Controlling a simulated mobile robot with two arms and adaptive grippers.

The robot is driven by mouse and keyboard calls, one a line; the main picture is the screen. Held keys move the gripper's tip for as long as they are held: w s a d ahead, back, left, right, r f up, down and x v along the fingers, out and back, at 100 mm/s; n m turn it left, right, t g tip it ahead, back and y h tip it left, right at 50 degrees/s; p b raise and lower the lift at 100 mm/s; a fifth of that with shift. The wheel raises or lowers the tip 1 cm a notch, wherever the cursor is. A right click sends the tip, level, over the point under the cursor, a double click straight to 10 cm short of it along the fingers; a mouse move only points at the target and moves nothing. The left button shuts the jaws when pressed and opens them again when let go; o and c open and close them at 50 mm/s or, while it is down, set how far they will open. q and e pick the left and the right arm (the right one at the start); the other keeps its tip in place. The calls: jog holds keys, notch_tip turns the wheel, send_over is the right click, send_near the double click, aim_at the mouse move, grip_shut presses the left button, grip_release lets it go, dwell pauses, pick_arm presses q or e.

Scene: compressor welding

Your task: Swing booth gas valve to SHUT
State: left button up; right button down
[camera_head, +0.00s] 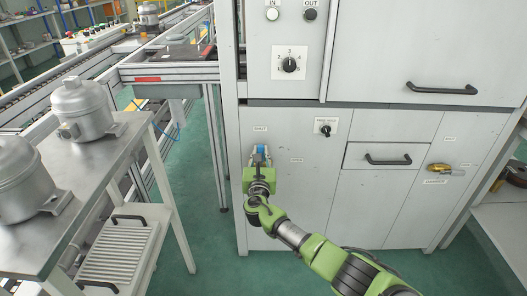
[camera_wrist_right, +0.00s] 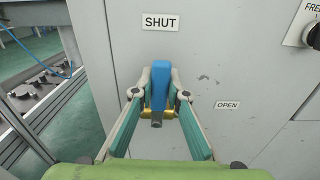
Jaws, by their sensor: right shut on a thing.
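The gas valve has a blue handle (camera_wrist_right: 159,86) and a brass body (camera_wrist_right: 168,113) on the grey cabinet front. In the wrist view the handle points up toward the SHUT label (camera_wrist_right: 161,22). The OPEN label (camera_wrist_right: 228,105) is to its right. My right gripper (camera_wrist_right: 160,80) is shut on the blue handle, one finger on each side. In the head view my right gripper (camera_head: 261,158) is at the cabinet's left part, below the SHUT label (camera_head: 260,128), and hides most of the valve. My left gripper is not in view.
A selector knob (camera_head: 325,129) and a drawer handle (camera_head: 388,160) are to the right on the cabinet. A steel table (camera_head: 113,150) with grey compressors (camera_head: 82,108) stands at the left. Green floor is clear between table and cabinet.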

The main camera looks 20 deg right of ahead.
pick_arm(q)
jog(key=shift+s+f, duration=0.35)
pick_arm(e)
jog(key=shift+a+f+n, duration=0.15)
jog(key=shift+a+n, duration=0.05)
jog(key=shift+n, duration=0.1)
jog(key=c, duration=2)
grip_release()
jog(key=shift+o, duration=0.2)
jog(key=v, duration=1.2)
